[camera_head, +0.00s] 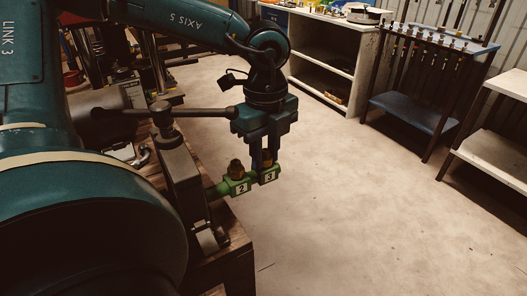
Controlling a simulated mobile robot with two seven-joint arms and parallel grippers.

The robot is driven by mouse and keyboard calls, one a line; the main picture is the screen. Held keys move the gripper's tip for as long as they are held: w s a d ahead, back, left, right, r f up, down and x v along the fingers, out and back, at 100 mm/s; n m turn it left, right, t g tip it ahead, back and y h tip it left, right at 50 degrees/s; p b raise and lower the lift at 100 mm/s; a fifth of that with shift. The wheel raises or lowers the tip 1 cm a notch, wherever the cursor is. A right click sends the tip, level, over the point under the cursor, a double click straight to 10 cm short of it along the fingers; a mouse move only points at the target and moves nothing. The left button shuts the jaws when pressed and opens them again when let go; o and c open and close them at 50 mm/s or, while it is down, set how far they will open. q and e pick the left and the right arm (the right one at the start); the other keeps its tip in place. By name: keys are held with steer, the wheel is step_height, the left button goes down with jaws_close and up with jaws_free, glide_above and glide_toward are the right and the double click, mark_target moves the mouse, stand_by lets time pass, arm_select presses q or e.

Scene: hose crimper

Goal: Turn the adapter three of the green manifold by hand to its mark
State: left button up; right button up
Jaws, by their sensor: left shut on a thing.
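The green manifold (224,188) sticks out to the right from a grey vise (182,175) at the bench edge. Its blocks labelled 2 (241,187) and 3 (269,175) show, each with a white number plate. A brass-coloured adapter (236,167) stands on block 2. My left gripper (264,160) points down over block 3, its fingers shut on adapter three, which they mostly hide. The mark for adapter three cannot be made out. My right gripper is not in view.
The vise's long dark handle (190,113) reaches close to my left gripper. The wooden bench (232,258) ends below the manifold. Open concrete floor (370,210) lies to the right. White shelves (325,60) and a blue rack (425,75) stand behind.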

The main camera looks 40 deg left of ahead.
arm_select(q)
jaws_close()
steer(key=n, duration=0.6)
steer(key=shift+n, duration=0.3)
steer(key=n, duration=0.6)
steer(key=o, duration=0.7)
jaws_free()
steer(key=shift+r+p, duration=0.95)
steer(key=shift+r, duration=1.6)
